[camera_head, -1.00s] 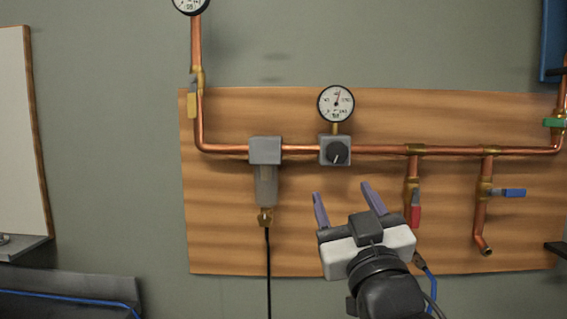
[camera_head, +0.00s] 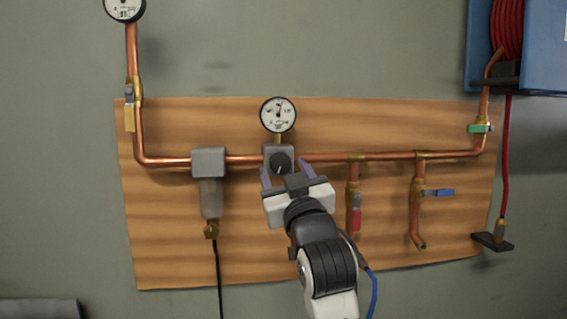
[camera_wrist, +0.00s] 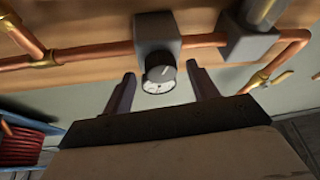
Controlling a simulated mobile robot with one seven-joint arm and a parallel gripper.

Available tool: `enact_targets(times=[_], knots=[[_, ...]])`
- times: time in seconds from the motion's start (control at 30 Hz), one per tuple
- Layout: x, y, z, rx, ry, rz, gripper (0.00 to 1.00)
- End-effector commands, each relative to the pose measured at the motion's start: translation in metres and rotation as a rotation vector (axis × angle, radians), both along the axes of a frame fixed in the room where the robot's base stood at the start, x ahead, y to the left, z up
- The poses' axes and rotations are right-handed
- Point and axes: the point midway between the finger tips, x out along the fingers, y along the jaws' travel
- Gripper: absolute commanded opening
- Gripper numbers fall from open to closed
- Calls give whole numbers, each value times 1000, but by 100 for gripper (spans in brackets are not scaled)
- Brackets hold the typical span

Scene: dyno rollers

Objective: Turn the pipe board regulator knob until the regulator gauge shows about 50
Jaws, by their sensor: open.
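The regulator is a grey block (camera_head: 269,153) on the copper pipe, with a dark round knob (camera_head: 280,162) on its front. Its round white gauge (camera_head: 278,114) stands above it, with the needle pointing up and slightly right; the numbers are too small to read. My gripper (camera_head: 286,168) is open, its two purple fingers on either side of the knob in the head view. In the wrist view the knob (camera_wrist: 160,68) shows between the fingertips, with clear gaps on both sides.
A grey filter (camera_head: 209,163) hangs from the pipe to the left. A red-handled valve (camera_head: 356,215) and a blue-handled valve (camera_head: 438,192) are to the right. A second gauge (camera_head: 124,8) is at upper left. A red hose reel (camera_head: 507,30) is at upper right.

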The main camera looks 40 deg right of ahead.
Motion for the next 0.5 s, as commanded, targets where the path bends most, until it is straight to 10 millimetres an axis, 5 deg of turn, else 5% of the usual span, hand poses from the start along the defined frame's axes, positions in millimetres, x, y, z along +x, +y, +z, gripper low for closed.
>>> enact_targets(times=[0.43,0.5], knots=[[11,-5,4,0,0,0,59],[11,-5,4,0,0,0,51]])
